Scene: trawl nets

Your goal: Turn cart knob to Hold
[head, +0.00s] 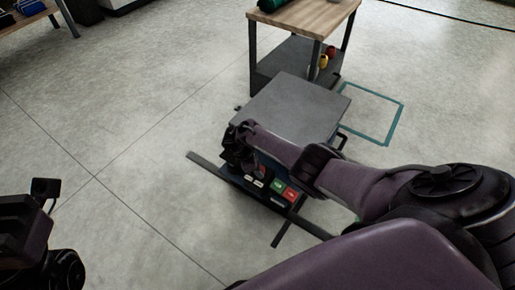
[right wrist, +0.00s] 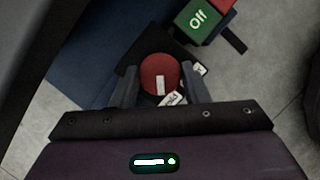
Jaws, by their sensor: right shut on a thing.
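The cart (head: 297,107) has a flat grey top and a control panel on its near side. In the right wrist view, the round red knob (right wrist: 160,70) with a white pointer bar sits on a black plate (right wrist: 130,62). My right gripper (right wrist: 160,88) is shut on the knob, one finger on each side. White labels (right wrist: 172,98) lie beside the knob, partly covered and too small to read surely.
A wood-topped table (head: 310,14) stands behind the cart. A teal floor outline (head: 385,138) lies to its right. Floor on the left is clear.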

